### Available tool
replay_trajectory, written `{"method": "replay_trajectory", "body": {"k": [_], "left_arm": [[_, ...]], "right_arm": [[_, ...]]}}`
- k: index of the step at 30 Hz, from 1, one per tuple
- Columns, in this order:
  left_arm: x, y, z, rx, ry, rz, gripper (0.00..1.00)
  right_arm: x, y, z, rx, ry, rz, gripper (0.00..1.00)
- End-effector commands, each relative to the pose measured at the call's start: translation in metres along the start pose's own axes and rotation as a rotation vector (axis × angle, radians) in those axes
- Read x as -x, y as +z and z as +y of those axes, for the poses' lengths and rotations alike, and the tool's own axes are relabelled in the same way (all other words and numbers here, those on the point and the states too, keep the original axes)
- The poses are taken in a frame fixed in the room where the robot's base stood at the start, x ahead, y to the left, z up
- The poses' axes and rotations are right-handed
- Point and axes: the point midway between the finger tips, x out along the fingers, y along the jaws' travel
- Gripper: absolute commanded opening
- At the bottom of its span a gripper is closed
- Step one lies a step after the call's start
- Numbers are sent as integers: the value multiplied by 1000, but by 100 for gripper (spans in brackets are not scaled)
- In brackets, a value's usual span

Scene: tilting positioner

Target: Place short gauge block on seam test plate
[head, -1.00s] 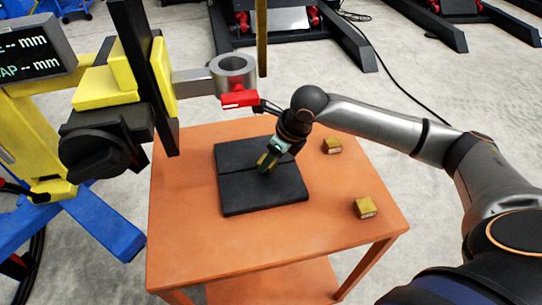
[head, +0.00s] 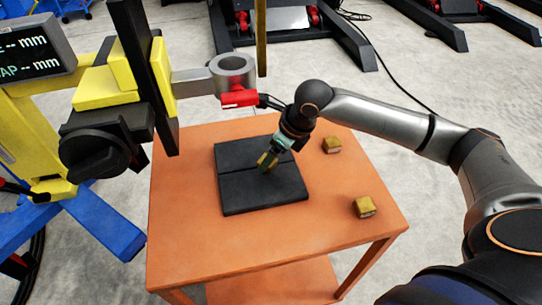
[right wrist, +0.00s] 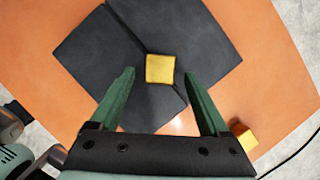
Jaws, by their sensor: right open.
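The seam test plate (head: 240,192) is a dark slab in two halves with a seam across it, lying on the orange table. It also fills much of the right wrist view (right wrist: 95,50). A small yellow gauge block (right wrist: 160,69) is on the plate over the seam in the right wrist view. My right gripper (head: 266,162) is over the plate, its green fingers open on either side of the block, with gaps visible. In the head view the fingers partly hide the block. My left gripper is not in view.
Two other yellow-brown blocks stand on the orange table (head: 190,235) right of the plate, one farther back (head: 332,145) and one nearer (head: 365,207). A yellow stand with a grey ring (head: 233,72) and red part (head: 240,98) rises at the left. The table front is clear.

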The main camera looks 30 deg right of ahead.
Motion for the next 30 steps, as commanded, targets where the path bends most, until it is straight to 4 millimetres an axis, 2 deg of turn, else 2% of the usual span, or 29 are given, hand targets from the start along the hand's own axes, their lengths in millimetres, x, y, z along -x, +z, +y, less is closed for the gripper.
{"method": "replay_trajectory", "body": {"k": [3, 9, 15, 20, 30], "left_arm": [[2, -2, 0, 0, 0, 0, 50], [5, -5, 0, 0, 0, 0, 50], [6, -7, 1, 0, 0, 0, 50], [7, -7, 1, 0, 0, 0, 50], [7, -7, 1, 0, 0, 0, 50]], "right_arm": [[28, 2, -1, 1, -4, -4, 79], [70, 1, -1, 1, -3, -3, 79], [98, 1, 0, 0, -1, -3, 79], [105, 0, 0, 0, -1, -1, 79], [105, 0, 0, 0, 0, -1, 79]]}}
